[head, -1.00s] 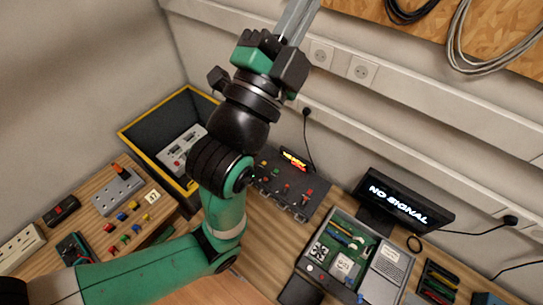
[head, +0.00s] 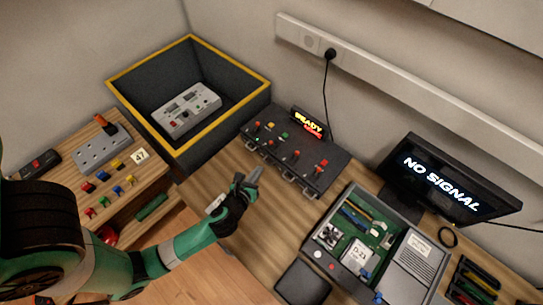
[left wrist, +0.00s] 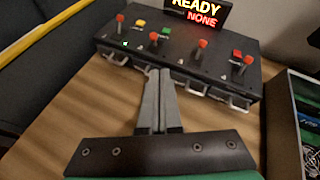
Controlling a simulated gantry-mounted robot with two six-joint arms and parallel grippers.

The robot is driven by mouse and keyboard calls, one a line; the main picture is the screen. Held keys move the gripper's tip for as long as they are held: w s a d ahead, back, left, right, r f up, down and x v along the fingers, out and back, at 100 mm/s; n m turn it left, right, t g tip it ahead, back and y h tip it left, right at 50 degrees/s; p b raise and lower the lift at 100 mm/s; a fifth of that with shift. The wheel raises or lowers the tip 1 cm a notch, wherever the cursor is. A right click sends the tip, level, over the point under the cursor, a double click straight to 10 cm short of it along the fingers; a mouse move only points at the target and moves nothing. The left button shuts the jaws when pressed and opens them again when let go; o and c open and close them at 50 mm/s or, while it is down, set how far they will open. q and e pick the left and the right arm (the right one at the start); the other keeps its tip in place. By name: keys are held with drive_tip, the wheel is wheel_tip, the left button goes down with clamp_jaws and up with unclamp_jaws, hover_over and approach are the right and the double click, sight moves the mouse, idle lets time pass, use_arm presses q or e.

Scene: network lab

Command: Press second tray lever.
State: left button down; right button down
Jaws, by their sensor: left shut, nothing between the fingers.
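A black tray unit (head: 300,160) stands on the bench against the wall. Several red-tipped levers rise from its top, and metal handles line its front. The second lever from the left (left wrist: 166,33) stands beside a green button (left wrist: 152,36), also visible in the head view (head: 276,141). A lit display (left wrist: 197,14) behind it reads READY and NONE. My left gripper (head: 253,172) is in front of the unit. In the left wrist view its fingers (left wrist: 158,72) are together and empty, pointing at the unit's front near the second lever. My right gripper is not in view.
A yellow-rimmed dark bin (head: 190,145) holding a grey device (head: 187,110) stands left of the unit. An open computer case (head: 410,265) and a NO SIGNAL monitor (head: 440,185) stand to the right. Bare bench lies in front of the unit.

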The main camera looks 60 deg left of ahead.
use_arm(q)
drive_tip(key=shift+s+f, duration=0.5)
drive_tip(key=shift+f, duration=0.4)
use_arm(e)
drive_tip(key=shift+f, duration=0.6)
use_arm(q)
drive_tip(key=shift+w+a+f, duration=0.1)
